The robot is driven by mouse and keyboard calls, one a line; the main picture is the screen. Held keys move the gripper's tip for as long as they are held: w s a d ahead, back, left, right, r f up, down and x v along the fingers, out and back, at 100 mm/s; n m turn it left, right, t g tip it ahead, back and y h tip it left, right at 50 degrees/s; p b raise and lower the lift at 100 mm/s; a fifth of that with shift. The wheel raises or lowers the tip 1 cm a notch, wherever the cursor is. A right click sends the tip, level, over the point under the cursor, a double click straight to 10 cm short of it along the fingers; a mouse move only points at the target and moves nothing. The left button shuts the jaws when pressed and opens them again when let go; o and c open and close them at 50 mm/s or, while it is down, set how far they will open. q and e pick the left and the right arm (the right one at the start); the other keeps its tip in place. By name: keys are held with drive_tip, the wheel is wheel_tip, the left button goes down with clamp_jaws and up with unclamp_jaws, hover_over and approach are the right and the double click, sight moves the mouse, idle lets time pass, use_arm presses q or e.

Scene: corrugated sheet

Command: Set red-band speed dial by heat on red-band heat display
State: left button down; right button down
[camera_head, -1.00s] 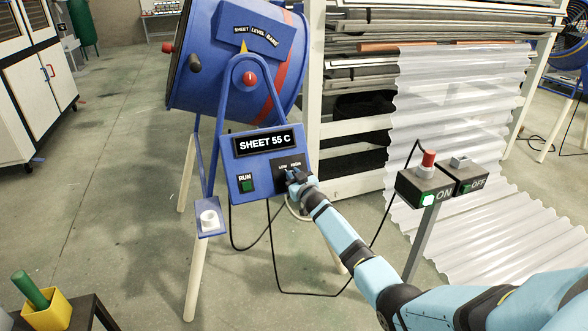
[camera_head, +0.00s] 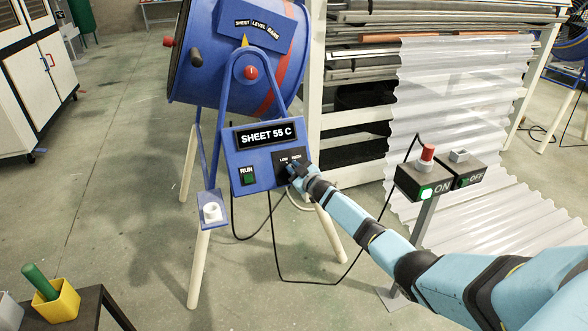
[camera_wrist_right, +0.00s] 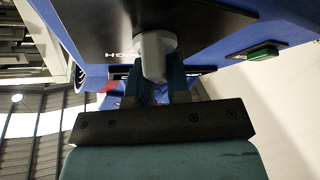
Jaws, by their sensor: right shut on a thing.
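The blue drum fan (camera_head: 215,75) with a red band (camera_head: 285,75) stands on pale legs. Its heat display (camera_head: 267,134) reads "SHEET 55 C". Below it, the black dial plate (camera_head: 281,158) is marked LOW and HIGH. My right gripper (camera_head: 294,170) is at this plate and mostly hides the dial in the head view. In the right wrist view, my right gripper (camera_wrist_right: 156,78) is shut on the pale grey speed dial knob (camera_wrist_right: 155,52). The knob's pointer direction cannot be read. My left gripper is not in view.
A green RUN button (camera_head: 248,176) is left of the dial. A post with a lit ON box (camera_head: 420,180) and an OFF box (camera_head: 463,172) stands right, near my right arm. Black cables (camera_head: 300,292) hang below. A yellow cup (camera_head: 57,301) sits lower left.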

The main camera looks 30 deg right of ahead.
drive_tip(key=shift+r, duration=0.15)
drive_tip(key=c, duration=1.1)
unclamp_jaws()
drive_tip(key=shift+s, duration=0.2)
use_arm(q)
drive_tip(key=p, duration=0.3)
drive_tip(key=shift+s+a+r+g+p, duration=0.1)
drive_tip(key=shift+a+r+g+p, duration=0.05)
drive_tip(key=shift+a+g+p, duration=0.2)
use_arm(e)
drive_tip(key=s, duration=1.3)
drive_tip(key=shift+s+d, duration=0.15)
drive_tip(key=shift+d, duration=0.2)
